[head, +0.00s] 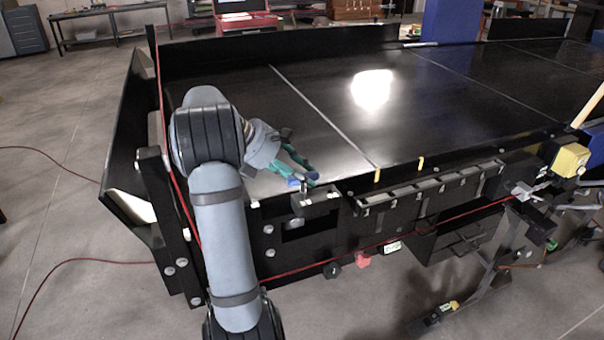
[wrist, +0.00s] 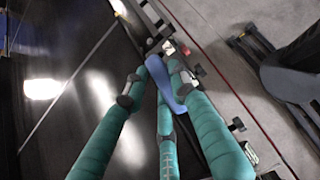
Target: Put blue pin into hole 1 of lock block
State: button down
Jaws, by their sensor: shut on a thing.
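My gripper (head: 302,178), with teal fingers, is low over the near edge of the conveyor at the left end. In the wrist view my gripper (wrist: 162,68) is shut on the blue pin (wrist: 163,84), which sits slanted between the fingers. In the head view only a bit of the blue pin (head: 293,182) shows below the fingers. A dark block (head: 318,205), which looks like the lock block, is fixed on the conveyor's near edge just below the fingertips. Its holes and their numbers cannot be made out. I cannot tell whether the pin touches the block.
The black conveyor bed (head: 300,145) is bare behind my gripper. A row of grey-topped compartments (head: 430,188) runs along the near edge to the right. A yellow box (head: 568,160) stands farther right. A red cord (head: 330,262) crosses the front. A red knob (head: 363,260) hangs below the edge.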

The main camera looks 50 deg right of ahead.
jog(key=shift+f, duration=0.2)
jog(key=c, duration=1.4)
grip_release()
jog(key=shift+o, duration=0.2)
jog(key=v, duration=1.2)
jog(key=x, duration=1.2)
jog(key=shift+r+p, duration=0.35)
jog(key=shift+r, duration=0.2)
